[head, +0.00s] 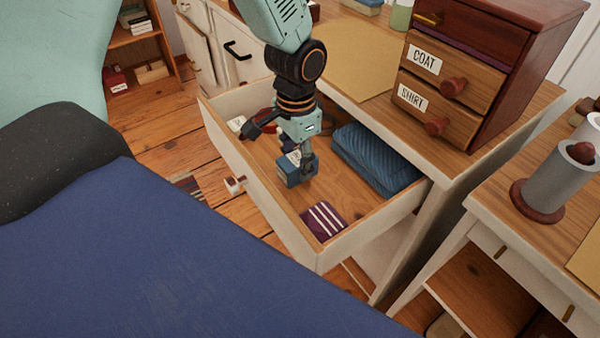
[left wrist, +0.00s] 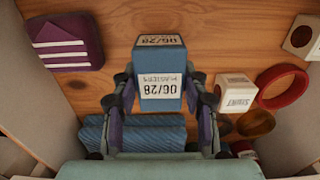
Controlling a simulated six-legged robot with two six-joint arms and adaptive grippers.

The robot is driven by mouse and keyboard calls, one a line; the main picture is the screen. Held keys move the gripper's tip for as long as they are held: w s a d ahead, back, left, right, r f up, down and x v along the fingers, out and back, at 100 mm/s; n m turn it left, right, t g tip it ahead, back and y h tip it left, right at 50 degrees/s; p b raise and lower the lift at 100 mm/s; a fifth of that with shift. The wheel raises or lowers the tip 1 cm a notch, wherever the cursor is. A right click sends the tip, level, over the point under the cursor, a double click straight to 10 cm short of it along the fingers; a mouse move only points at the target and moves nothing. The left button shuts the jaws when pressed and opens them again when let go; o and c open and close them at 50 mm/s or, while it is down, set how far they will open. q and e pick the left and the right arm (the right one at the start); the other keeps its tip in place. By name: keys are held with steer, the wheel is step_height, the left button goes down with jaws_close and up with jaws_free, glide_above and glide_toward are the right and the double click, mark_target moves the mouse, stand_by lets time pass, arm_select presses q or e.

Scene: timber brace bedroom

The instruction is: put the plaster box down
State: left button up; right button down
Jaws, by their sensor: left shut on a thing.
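The plaster box (head: 291,173) is a small blue box with white labels. In the left wrist view the plaster box (left wrist: 160,92) shows a label with "06/28", upside down. My left gripper (head: 303,163) reaches down into the open drawer (head: 272,205) and is shut on the box. In the left wrist view its fingers (left wrist: 161,100) press the box from both sides. The box is over or on bare drawer floor; I cannot tell whether it touches the wood. My right gripper is not in view.
In the drawer are a folded blue cloth (head: 375,160), a purple striped item (head: 323,220), a red ring (left wrist: 284,86), a brown round item (left wrist: 256,123) and small white boxes (left wrist: 236,93). Bare floor lies between the box and the striped item. A labelled drawer cabinet (head: 465,75) stands above.

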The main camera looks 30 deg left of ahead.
mark_target(296, 171)
arm_select(q)
steer(key=shift+s+d+f, duration=0.1)
steer(key=shift+s+f, duration=0.15)
steer(key=shift+s, duration=0.1)
steer(key=shift+s+a+f+b, duration=0.15)
steer(key=shift+f+b, duration=0.2)
steer(key=shift+f, duration=0.2)
steer(key=shift+s+a+f+b, duration=0.15)
steer(key=shift+f+b, duration=0.2)
steer(key=shift+f, duration=0.2)
steer(key=shift+w+d+f, duration=0.15)
steer(key=shift+w, duration=0.25)
steer(key=shift+c, duration=0.5)
steer(key=o, duration=1.2)
steer(key=shift+s+r, duration=0.3)
steer(key=shift+s, duration=0.15)
steer(key=shift+o, duration=0.9)
steer(key=shift+w+f, duration=0.2)
steer(key=shift+w, duration=0.15)
steer(key=shift+s+r, duration=0.1)
steer(key=shift+r, duration=0.1)
step_height(296, 171, up, 11)
steer(key=p, duration=0.5)
steer(key=shift+s+r, duration=0.1)
steer(key=shift+r, duration=0.3)
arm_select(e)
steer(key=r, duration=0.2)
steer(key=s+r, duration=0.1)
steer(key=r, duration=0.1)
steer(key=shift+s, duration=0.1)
